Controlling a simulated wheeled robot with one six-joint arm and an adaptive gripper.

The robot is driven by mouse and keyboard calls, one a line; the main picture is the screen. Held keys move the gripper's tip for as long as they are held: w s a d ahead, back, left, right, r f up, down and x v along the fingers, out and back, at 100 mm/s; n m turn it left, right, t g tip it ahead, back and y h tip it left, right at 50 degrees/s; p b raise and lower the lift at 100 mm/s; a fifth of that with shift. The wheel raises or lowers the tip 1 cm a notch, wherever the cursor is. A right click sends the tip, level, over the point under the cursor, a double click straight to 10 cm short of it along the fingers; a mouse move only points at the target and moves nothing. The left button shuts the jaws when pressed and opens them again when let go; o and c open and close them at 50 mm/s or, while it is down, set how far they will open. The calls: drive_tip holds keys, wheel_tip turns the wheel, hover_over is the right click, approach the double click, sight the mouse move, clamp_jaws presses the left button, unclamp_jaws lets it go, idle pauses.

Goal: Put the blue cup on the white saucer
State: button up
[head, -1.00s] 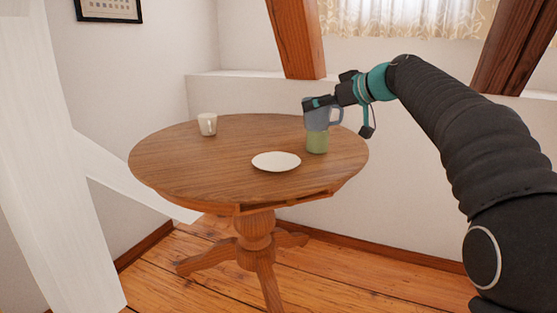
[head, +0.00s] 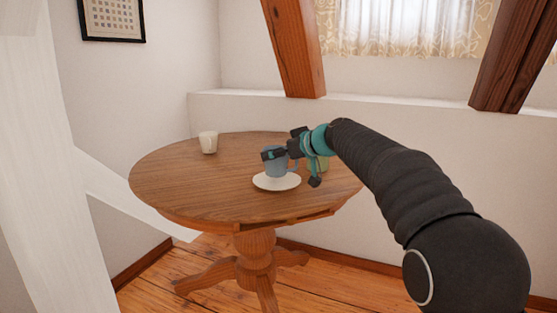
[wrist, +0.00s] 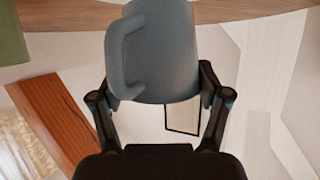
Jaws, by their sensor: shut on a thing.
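The blue cup (head: 276,164) is upright, over the middle of the white saucer (head: 277,182) in the head view. Whether its base touches the saucer or hangs just above it, I cannot tell. My gripper (head: 283,154) is shut on the cup near its upper part. In the wrist view the blue cup (wrist: 158,55) sits between the two fingers of my gripper (wrist: 160,98), with its handle on the left. The saucer cannot be made out in the wrist view.
A round wooden table (head: 190,190) bears everything. A white cup (head: 208,142) stands at its back left. A green cup (head: 321,164) stands right of the saucer, partly hidden by my gripper; its edge also shows in the wrist view (wrist: 12,35). The table's left side is clear.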

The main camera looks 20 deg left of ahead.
drive_tip(key=shift+f, duration=0.7)
drive_tip(key=shift+f, duration=0.15)
drive_tip(key=o, duration=1.2)
drive_tip(key=shift+o, duration=0.2)
drive_tip(key=shift+r, duration=0.2)
drive_tip(key=b+v, duration=0.1)
drive_tip(key=v, duration=1.1)
drive_tip(key=shift+b, duration=0.4)
drive_tip(key=shift+s+d+f, duration=0.1)
drive_tip(key=shift+s+f, duration=0.05)
